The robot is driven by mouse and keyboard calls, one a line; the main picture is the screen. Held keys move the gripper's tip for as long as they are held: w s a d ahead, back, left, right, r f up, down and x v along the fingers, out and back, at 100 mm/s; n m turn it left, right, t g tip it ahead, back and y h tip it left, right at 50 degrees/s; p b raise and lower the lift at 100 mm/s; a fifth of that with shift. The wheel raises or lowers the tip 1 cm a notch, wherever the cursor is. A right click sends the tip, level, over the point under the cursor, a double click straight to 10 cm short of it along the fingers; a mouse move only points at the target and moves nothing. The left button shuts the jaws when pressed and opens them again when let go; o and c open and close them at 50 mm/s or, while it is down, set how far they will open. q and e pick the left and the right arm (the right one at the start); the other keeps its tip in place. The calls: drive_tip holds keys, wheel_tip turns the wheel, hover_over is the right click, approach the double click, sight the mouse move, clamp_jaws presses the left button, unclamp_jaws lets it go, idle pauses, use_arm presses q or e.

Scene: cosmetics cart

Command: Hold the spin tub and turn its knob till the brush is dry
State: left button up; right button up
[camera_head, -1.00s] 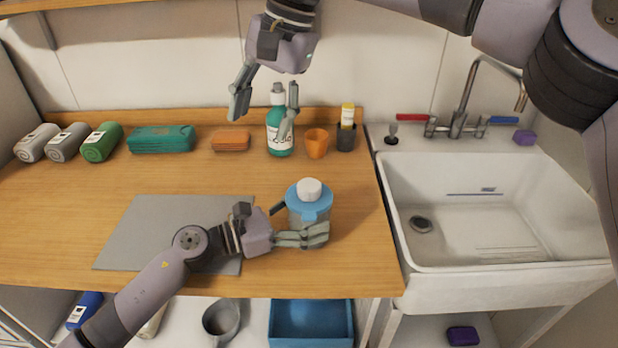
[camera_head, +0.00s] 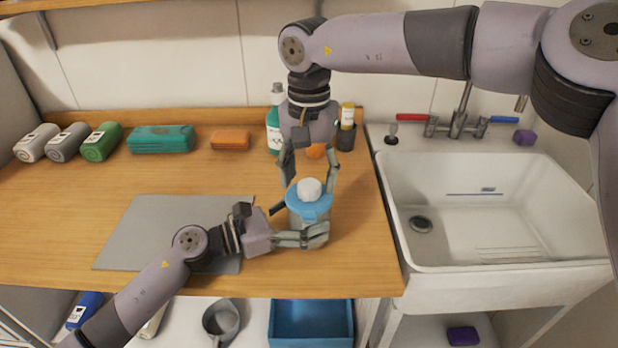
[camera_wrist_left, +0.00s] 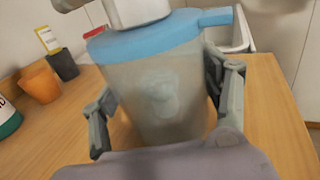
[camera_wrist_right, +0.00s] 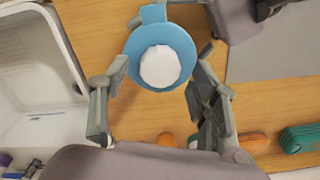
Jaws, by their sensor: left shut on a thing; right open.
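The spin tub (camera_head: 309,209) stands upright on the wooden counter, with a blue lid and a white knob (camera_head: 309,188) on top. My left gripper (camera_head: 316,236) is shut on the tub's lower body from the left. In the left wrist view the clouded clear tub (camera_wrist_left: 158,95) sits between its fingers, with a pale blurred shape inside that I cannot make out as the brush. My right gripper (camera_head: 309,182) is open and points down above the lid. In the right wrist view the white knob (camera_wrist_right: 160,66) lies between and beyond its spread fingers, apparently untouched.
A grey mat (camera_head: 150,225) lies left of the tub. Behind are a teal bottle (camera_head: 274,130), an orange cup (camera_head: 315,151), a dark holder (camera_head: 346,138), an orange sponge (camera_head: 230,140) and rolled towels (camera_head: 101,142). A white sink (camera_head: 500,210) is at the right.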

drive_tip(key=shift+f, duration=0.55)
drive_tip(key=c, duration=1.1)
drive_tip(key=shift+c, duration=0.2)
drive_tip(key=shift+m, duration=0.3)
